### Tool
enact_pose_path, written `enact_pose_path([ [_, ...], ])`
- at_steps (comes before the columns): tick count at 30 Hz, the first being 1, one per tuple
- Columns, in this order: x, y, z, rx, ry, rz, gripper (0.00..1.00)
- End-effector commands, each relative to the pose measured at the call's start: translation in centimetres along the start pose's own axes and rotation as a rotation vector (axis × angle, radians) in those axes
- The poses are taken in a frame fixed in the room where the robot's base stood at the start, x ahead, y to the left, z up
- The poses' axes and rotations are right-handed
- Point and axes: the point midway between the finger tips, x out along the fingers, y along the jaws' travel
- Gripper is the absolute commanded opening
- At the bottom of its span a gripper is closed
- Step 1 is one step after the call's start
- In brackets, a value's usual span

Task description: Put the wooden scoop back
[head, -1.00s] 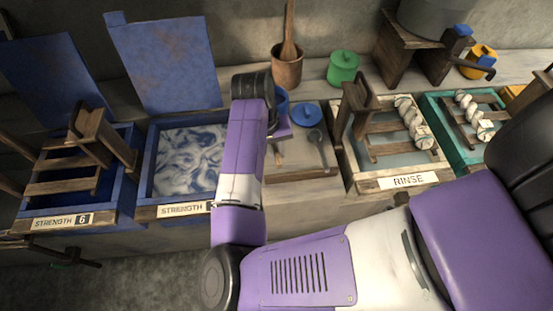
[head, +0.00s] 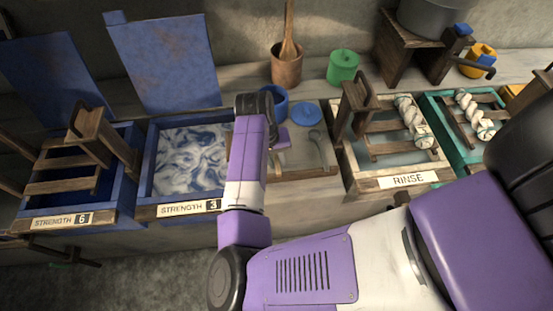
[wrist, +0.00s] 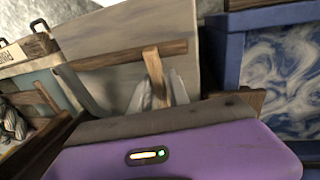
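A wooden stick (wrist: 154,72), which looks like the handle of the wooden scoop, shows between my fingertips in the wrist view. Its end crosses a wooden bar that looks like the tray's rim. Its other end is hidden behind my gripper. My gripper (wrist: 160,88) has one pale finger on each side of the stick; whether they press on it is unclear. In the head view my gripper is over the tray (head: 290,174), largely hidden by my arm. Another wooden handle (head: 288,28) stands up in a brown pot (head: 286,68) behind the tray.
A grey ladle (head: 317,137) lies at the tray's right. The STRENGTH 3 vat (head: 150,180) is left, the RINSE vat (head: 365,182) right.

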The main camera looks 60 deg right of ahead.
Motion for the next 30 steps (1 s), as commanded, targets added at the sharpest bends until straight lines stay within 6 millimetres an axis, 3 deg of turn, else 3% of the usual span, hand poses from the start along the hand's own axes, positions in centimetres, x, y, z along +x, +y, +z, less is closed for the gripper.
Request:
enact_pose_path([
  [14, -0.8, 0.1, 0.0, 0.001, 0.001, 0.001, 0.33],
  [30, -10.4, 0.1, 0.0, 0.002, 0.001, -0.001, 0.33],
])
